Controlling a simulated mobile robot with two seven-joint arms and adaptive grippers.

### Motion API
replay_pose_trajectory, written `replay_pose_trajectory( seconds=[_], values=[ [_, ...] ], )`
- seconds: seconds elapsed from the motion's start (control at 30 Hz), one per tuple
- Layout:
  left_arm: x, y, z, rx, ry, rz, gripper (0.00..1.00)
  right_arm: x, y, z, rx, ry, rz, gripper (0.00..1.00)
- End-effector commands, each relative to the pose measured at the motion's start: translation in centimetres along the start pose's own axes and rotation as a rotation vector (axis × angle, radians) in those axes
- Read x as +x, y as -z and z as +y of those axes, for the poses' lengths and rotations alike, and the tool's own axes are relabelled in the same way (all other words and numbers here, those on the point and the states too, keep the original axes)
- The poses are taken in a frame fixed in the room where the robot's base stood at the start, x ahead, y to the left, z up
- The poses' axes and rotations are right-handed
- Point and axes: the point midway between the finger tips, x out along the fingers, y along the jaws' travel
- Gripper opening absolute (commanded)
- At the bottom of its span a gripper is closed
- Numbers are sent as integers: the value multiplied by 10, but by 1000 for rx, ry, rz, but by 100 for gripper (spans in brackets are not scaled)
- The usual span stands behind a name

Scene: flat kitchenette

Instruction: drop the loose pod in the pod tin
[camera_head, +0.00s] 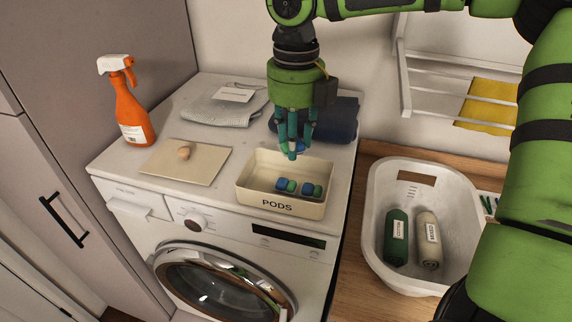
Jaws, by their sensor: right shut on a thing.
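The pod tin (281,205), a cream open box lettered PODS, stands on top of the washing machine near its front edge. Two blue-and-green pods (286,186) lie inside it. My right gripper (295,150) points down above the back part of the tin. It is shut on a small pod, of which only a bit of blue and white (300,143) shows between the fingers; the fingers hide the rest. The held pod appears to be above the tin's rim. My left gripper is not in view.
An orange spray bottle (132,112), a beige mat (183,165) with a small tan object, a grey cloth with a card (234,94) and a dark blue folded cloth (337,120) share the top. A white basket (459,215) with two rolled items stands right.

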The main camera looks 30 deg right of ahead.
Motion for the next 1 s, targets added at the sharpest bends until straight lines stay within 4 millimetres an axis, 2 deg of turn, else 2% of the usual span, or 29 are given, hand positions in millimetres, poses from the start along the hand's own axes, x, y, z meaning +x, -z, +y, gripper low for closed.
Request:
replay_pose_trajectory(
  seconds=[0.3, 0.4, 0.53, 0.63, 0.8, 0.93, 1.0],
  values=[
    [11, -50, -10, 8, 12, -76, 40, 23, 0, 0, -1, 1, 0, 21],
    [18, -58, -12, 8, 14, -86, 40, 36, 0, 0, 0, 0, 1, 21],
    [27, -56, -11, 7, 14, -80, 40, 51, 0, 0, -1, 1, 0, 21],
    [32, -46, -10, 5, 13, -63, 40, 58, 0, 0, -1, 0, -1, 21],
    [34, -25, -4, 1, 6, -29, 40, 60, 0, 0, 0, 0, -2, 21],
    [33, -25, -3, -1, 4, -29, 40, 59, 0, 0, 0, 0, -2, 21],
    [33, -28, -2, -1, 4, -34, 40, 59, 0, 0, 0, 1, -1, 54]
  ],
)
